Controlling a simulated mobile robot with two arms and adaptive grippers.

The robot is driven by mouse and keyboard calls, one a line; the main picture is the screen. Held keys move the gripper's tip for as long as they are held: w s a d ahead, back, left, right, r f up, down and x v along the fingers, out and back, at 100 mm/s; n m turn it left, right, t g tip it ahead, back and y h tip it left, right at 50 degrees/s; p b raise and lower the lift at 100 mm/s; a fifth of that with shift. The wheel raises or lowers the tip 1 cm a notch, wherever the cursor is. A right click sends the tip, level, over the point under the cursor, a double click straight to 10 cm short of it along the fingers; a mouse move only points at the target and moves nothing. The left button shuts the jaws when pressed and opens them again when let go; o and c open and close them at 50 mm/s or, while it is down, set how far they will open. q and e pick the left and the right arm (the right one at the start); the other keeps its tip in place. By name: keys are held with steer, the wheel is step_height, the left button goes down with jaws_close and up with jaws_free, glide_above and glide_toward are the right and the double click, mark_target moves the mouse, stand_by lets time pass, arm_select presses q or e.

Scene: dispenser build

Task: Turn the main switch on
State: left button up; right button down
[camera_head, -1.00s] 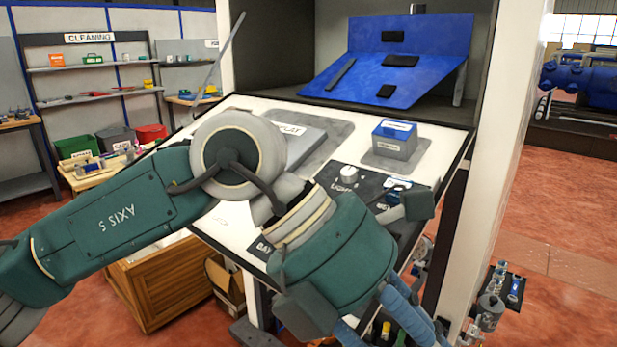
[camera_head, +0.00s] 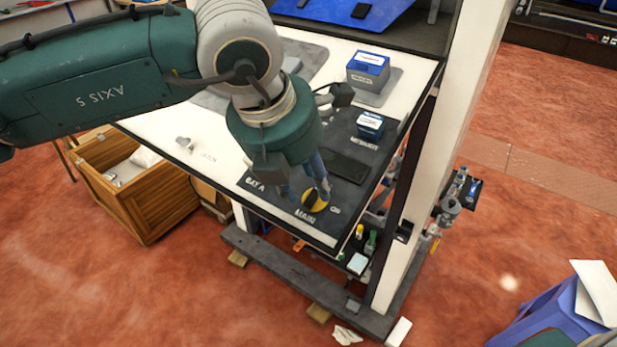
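The main switch (camera_head: 314,201) is a round yellow and black knob near the front edge of the tilted white panel (camera_head: 167,128), above a "MAIN" label. My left gripper (camera_head: 304,190) points down at it from above. Its blue-grey fingers are apart, one at the knob's upper right and the other to its left. I cannot tell whether a finger touches the knob, and the fingers partly cover it. The knob's setting is not clear. My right gripper is not in view.
A blue-topped box (camera_head: 368,69) and a smaller blue box (camera_head: 370,124) stand on the panel. A wooden crate (camera_head: 140,205) is on the floor at left. A white post (camera_head: 440,130) rises at the panel's right. The red floor at right is mostly open.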

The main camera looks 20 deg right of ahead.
arm_select(q)
steer(key=shift+x, duration=1.05)
steer(key=shift+c, duration=0.3)
jaws_close()
